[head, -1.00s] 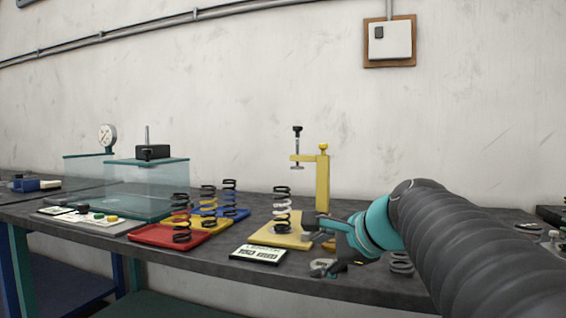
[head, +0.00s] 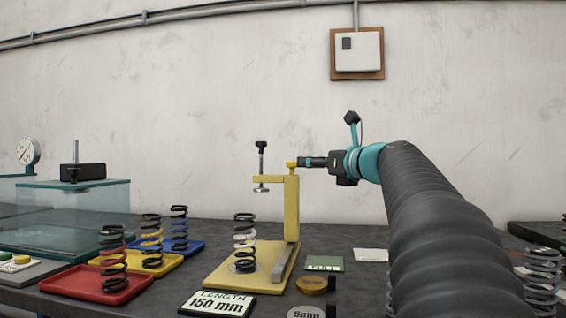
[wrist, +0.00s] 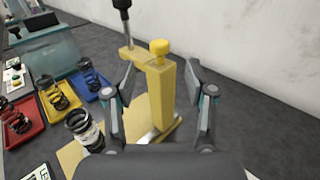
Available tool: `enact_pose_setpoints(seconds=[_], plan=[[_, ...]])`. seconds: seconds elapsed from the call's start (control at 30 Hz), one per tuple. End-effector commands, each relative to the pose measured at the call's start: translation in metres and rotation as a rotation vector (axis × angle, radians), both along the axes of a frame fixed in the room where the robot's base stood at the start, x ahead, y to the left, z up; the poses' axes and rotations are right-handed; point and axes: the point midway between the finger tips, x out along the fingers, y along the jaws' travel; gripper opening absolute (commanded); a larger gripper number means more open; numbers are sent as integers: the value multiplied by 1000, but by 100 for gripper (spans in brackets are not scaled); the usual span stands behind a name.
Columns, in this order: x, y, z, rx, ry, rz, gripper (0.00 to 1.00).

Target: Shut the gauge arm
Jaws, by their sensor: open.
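The yellow gauge (head: 291,210) stands on a yellow base plate (head: 222,277). Its horizontal gauge arm (head: 270,179) reaches left from the post top, with a black-topped plunger (head: 262,165) through its end. A white-and-black spring (head: 245,240) stands upright on the plate, below and left of the plunger. My gripper (head: 303,163) is at the yellow knob on the post top in the head view. In the wrist view my gripper (wrist: 160,85) is open, its fingers on either side of the post and knob (wrist: 159,47). Contact cannot be told.
Red (head: 72,286), yellow (head: 160,265) and blue (head: 190,245) trays with springs are at left. A label reading 150 mm (head: 215,304) lies in front. A glass box (head: 100,212) stands further left. A brass disc (head: 311,285) lies right of the plate.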

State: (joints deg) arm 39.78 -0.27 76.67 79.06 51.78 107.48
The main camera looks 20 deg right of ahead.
Motion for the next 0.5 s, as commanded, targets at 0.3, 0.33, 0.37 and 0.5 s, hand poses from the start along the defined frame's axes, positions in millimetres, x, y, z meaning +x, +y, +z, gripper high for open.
enact_pose_setpoints(seconds=[0.3,0.33,0.37,0.5], plan=[[59,13,0,0,1,4,55],[64,15,0,0,1,5,55],[68,16,0,-1,1,6,55],[83,19,0,-1,2,6,55]])
